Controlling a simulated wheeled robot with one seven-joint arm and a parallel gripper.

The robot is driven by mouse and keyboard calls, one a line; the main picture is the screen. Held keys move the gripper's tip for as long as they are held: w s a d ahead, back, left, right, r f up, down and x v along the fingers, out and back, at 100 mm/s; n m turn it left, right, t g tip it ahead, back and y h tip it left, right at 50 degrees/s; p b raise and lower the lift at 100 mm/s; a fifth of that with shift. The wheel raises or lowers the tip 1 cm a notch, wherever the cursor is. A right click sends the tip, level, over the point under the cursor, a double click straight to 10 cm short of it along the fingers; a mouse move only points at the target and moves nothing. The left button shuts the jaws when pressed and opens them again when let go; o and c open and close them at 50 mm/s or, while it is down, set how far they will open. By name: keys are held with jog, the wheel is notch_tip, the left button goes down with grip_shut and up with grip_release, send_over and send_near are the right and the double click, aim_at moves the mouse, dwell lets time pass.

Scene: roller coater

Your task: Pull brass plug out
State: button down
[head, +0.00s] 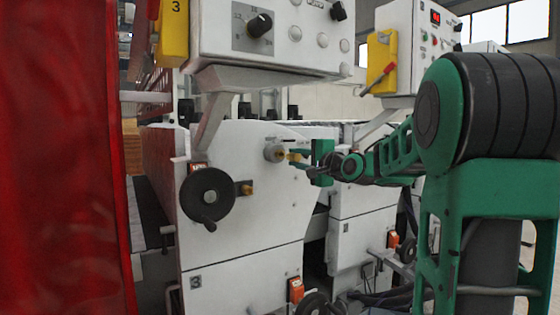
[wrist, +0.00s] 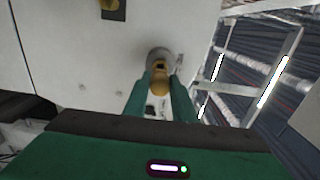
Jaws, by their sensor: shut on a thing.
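The brass plug (head: 293,156) sits at a round grey fitting (head: 273,152) on the white machine side panel. In the wrist view the brass plug (wrist: 159,76) shows between the fingertips, in front of the grey fitting (wrist: 160,54). My gripper (head: 300,159), with green fingers, reaches in from the right and is shut on the plug. The fingers also show in the wrist view (wrist: 160,95), one on each side of the plug. I cannot tell whether the plug is still seated in the fitting.
A black handwheel (head: 208,196) and a second brass knob (head: 247,189) are on the same panel, left of the fitting. A control box (head: 270,35) overhangs above. A red curtain-like surface (head: 65,160) fills the far left.

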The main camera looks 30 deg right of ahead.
aim_at(298, 158)
jog(key=shift+s, duration=0.45)
jog(key=shift+s, duration=0.1)
jog(key=shift+s, duration=1.45)
